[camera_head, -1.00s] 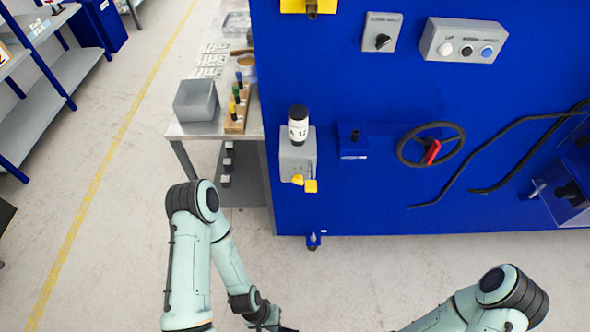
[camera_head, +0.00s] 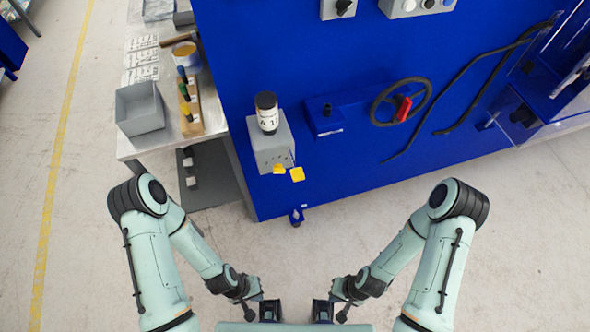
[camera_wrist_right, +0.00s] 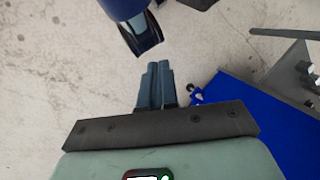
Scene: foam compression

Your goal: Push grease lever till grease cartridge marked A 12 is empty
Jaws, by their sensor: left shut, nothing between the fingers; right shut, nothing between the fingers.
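The grease cartridge (camera_head: 267,113), white with a black cap and a partly readable "A 1" label, stands upright on the grey pump box (camera_head: 271,146) on the blue machine's front. The yellow grease lever (camera_head: 297,174) sticks out low on that box. My left gripper (camera_head: 270,308) and right gripper (camera_head: 323,308) are side by side at the bottom of the head view, well short of the lever and touching nothing of the machine. In the right wrist view my right gripper's fingers (camera_wrist_right: 157,82) are together and empty. The inside of the cartridge cannot be seen.
The blue machine (camera_head: 240,60) carries a handwheel (camera_head: 401,103) with a red grip and black hoses (camera_head: 480,75). A metal table (camera_head: 128,147) at left holds a grey bin (camera_head: 140,108) and a wooden rack (camera_head: 190,108) with several coloured cartridges. The floor before the machine is clear.

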